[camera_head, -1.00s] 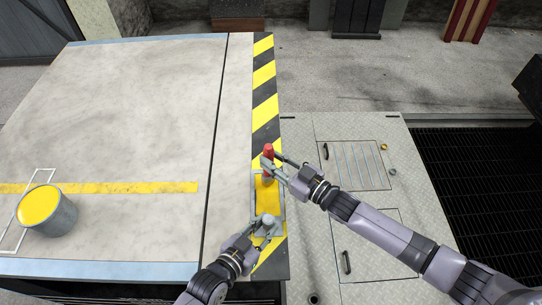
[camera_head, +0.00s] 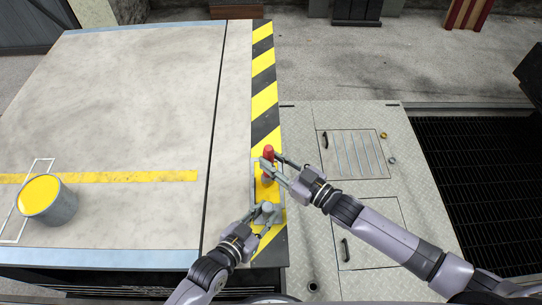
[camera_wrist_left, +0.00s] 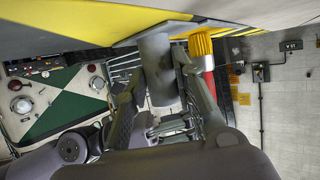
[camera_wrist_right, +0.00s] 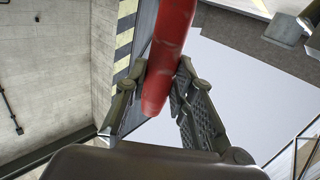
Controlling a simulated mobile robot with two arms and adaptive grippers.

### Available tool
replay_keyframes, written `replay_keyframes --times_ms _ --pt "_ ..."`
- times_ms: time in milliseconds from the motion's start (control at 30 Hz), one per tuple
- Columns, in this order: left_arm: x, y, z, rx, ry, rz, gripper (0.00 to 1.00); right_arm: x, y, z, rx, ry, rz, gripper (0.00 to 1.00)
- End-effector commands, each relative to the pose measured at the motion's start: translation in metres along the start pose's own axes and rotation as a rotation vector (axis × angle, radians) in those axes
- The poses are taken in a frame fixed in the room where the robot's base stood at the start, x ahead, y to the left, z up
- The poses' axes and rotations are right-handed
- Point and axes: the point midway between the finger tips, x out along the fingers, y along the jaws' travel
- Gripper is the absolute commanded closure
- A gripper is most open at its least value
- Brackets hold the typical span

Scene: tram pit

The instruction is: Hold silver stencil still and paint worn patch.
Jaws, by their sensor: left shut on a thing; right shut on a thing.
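The silver stencil (camera_head: 254,192) lies flat on the striped border at the platform's right edge. Yellow shows inside its opening; how much is fresh paint I cannot tell. My left gripper (camera_head: 265,211) is shut on the stencil's grey round knob (camera_wrist_left: 158,68) at the near end. My right gripper (camera_head: 269,168) is shut on the red handle (camera_wrist_right: 170,50) of the paint brush (camera_head: 269,153), held over the stencil opening. In the left wrist view, the brush's yellow bristles (camera_wrist_left: 200,44) are close beside the knob, near the painted surface. The worn patch is largely hidden by the grippers.
A grey bucket of yellow paint (camera_head: 47,200) stands on the platform at the left, by a white outlined rectangle (camera_head: 14,228). A metal floor plate with hatches (camera_head: 372,225) lies to the right. Beyond it is a dark grated pit (camera_head: 475,170).

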Motion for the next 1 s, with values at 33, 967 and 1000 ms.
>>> replay_keyframes --times_ms 33,967,1000 --pt "0.0 0.0 -0.001 0.0 0.001 0.0 1.0 -0.001 -0.001 -0.001 0.0 0.001 0.0 1.0" --pt "0.0 0.0 -0.001 0.0 0.001 0.0 1.0 -0.028 -0.031 0.001 0.001 0.0 0.0 1.0" --pt "0.0 0.0 -0.001 0.0 0.001 0.0 1.0 -0.029 -0.033 0.001 0.0 0.0 0.0 1.0"
